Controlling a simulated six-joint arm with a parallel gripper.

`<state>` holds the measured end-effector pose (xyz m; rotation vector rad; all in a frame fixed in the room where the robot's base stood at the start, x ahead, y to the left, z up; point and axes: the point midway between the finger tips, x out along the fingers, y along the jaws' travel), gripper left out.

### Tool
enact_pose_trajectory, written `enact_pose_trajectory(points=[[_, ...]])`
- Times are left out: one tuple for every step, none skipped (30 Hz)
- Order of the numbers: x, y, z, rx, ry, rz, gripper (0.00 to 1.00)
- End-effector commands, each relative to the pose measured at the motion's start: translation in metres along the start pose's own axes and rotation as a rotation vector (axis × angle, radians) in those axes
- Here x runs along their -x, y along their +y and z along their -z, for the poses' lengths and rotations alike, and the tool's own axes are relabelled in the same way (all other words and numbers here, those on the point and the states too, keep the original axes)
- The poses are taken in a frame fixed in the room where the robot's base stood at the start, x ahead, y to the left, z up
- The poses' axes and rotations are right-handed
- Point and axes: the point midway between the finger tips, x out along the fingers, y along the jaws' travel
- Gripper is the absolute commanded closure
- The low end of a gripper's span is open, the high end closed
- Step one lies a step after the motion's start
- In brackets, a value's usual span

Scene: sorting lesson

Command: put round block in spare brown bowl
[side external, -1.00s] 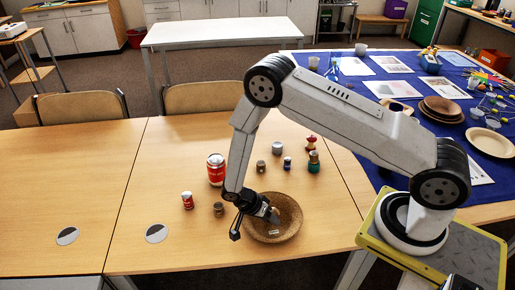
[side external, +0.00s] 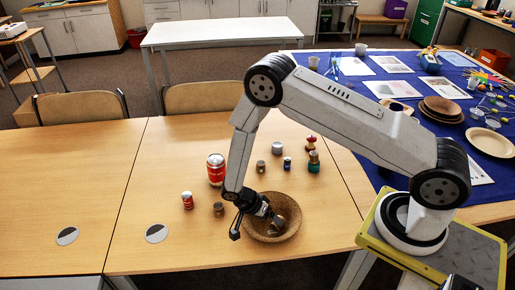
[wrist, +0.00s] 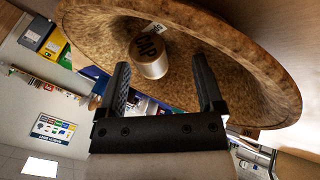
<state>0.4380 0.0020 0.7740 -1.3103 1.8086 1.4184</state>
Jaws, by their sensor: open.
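The brown bowl (side external: 290,205) stands on the wooden table, with a speckled inside. A small pale round block with dark lettering (wrist: 152,66) lies inside it in the wrist view. In the side view the block (side external: 277,224) shows faintly, low in the bowl. My gripper (side external: 268,216) reaches over the bowl's left part. In the wrist view its two dark fingers are spread apart on either side of the block's line of sight, with nothing clamped between them.
A large red can (side external: 216,170), a small red can (side external: 187,201) and a brown-grey block (side external: 219,209) stand left of the bowl. Several small items, including a teal jar (side external: 313,163), stand behind it. The table's left half is mostly clear.

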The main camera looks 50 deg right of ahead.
Motion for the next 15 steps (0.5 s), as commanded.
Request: enact_pose_trajectory(points=[[0.003,0.001,0.001,0.000,0.000,0.002,0.11],[0.005,0.002,0.002,0.000,0.000,0.002,0.11],[0.008,0.003,0.003,-0.001,0.000,0.003,0.11],[0.010,0.004,0.004,-0.001,0.000,0.003,0.11],[0.012,0.006,0.005,0.000,0.000,0.002,0.11],[0.016,0.008,0.006,-0.001,-0.001,0.003,0.11],[0.018,0.009,0.007,-0.001,-0.001,0.003,0.11],[0.021,0.011,0.008,0.000,-0.001,0.002,0.11],[0.025,0.013,0.010,-0.001,0.000,0.002,0.11],[0.027,0.014,0.011,-0.001,0.000,0.001,0.11],[0.030,0.016,0.012,-0.001,0.000,0.001,0.11],[0.033,0.018,0.014,-0.001,0.000,0.001,0.11],[0.036,0.019,0.015,-0.001,0.000,0.001,0.11],[0.038,0.021,0.016,-0.001,0.000,0.000,0.11],[0.042,0.022,0.017,-0.002,0.000,0.001,0.11]])
